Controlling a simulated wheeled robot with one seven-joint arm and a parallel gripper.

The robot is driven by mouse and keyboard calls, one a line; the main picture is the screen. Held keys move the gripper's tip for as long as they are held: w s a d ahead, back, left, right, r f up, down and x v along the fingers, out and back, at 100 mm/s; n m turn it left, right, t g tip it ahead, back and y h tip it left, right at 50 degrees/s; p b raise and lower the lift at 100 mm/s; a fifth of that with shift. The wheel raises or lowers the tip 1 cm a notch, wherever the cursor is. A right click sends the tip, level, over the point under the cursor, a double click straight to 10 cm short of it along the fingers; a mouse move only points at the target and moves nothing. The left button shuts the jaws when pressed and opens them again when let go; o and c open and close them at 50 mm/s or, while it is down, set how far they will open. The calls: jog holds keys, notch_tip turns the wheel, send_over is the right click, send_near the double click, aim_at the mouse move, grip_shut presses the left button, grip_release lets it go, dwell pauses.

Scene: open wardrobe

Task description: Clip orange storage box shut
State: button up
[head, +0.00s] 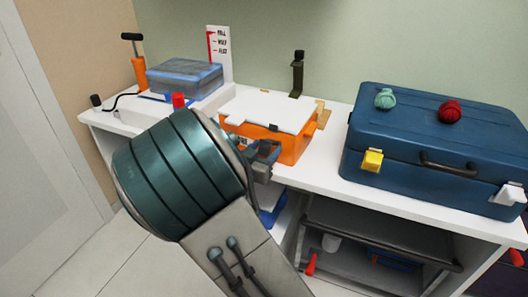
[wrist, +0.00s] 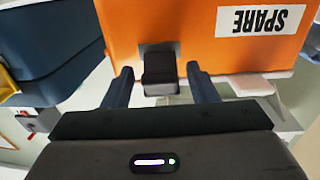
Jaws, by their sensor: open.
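The orange storage box (head: 292,148) stands on the white shelf top with a flat white lid (head: 268,109) on it. In the wrist view the orange wall (wrist: 150,22) fills the top, with a white SPARE label (wrist: 262,20) upside down. A dark clip (wrist: 158,62) sits on this wall at its edge. My gripper (wrist: 160,70) is open, with one blue finger on each side of the clip. I see gaps between fingers and clip. In the head view my gripper (head: 264,152) is at the box's front, and my arm hides the box's lower left part.
A blue suitcase (head: 425,150) with two yarn balls stands right of the box. A blue-grey lidded box (head: 185,78) and an orange pump (head: 139,72) stand to the left. A dark green upright thing (head: 297,75) is behind. A grey bin (head: 375,235) sits below.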

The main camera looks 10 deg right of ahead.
jog(key=c, duration=0.9)
